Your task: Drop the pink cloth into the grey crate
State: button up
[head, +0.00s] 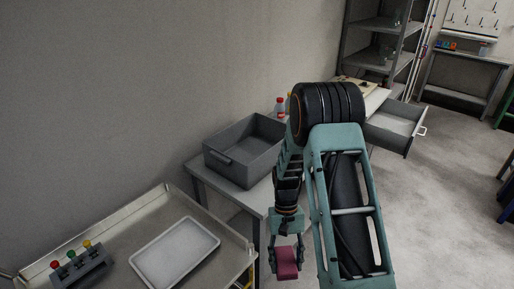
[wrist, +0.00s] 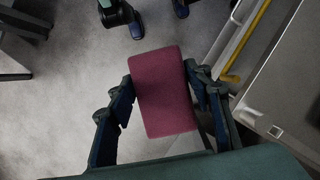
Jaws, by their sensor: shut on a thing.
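The pink cloth (head: 287,263) is a small folded block, held between the fingers of my gripper (head: 287,250). In the wrist view the cloth (wrist: 163,92) sits between both fingers of my gripper (wrist: 160,95), with floor visible below it. The grey crate (head: 246,149) stands on a grey table behind and to the left of my gripper in the head view. It is an open-topped box, and its visible inside looks empty. My gripper is lower in the picture than the crate and apart from it. The crate is not clearly seen in the wrist view.
A metal cart (head: 165,205) at the lower left holds a white tray (head: 176,253) and a rack with coloured tops (head: 80,266). A red-capped bottle (head: 279,107) stands behind the crate. An open drawer (head: 396,128) juts out at the right.

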aim_at(256, 156)
jog(key=i+l, duration=0.2)
jog(key=l, duration=0.15)
jog(key=i+l, duration=0.2)
jog(key=l, duration=0.2)
jog(key=i+l, duration=0.15)
jog(key=l, duration=0.2)
jog(key=i+l, duration=0.2)
jog(key=l, duration=0.15)
jog(key=i+l, duration=0.2)
jog(key=l, duration=0.2)
jog(key=i+l, duration=0.2)
jog(key=l, duration=0.15)
jog(key=i+l, duration=0.2)
jog(key=l, duration=0.2)
jog(key=i+l+u, duration=0.1)
jog(key=l, duration=0.2)
jog(key=i+l+u, duration=0.1)
jog(key=l, duration=0.2)
jog(key=i+u, duration=0.1)
jog(key=u, duration=0.95)
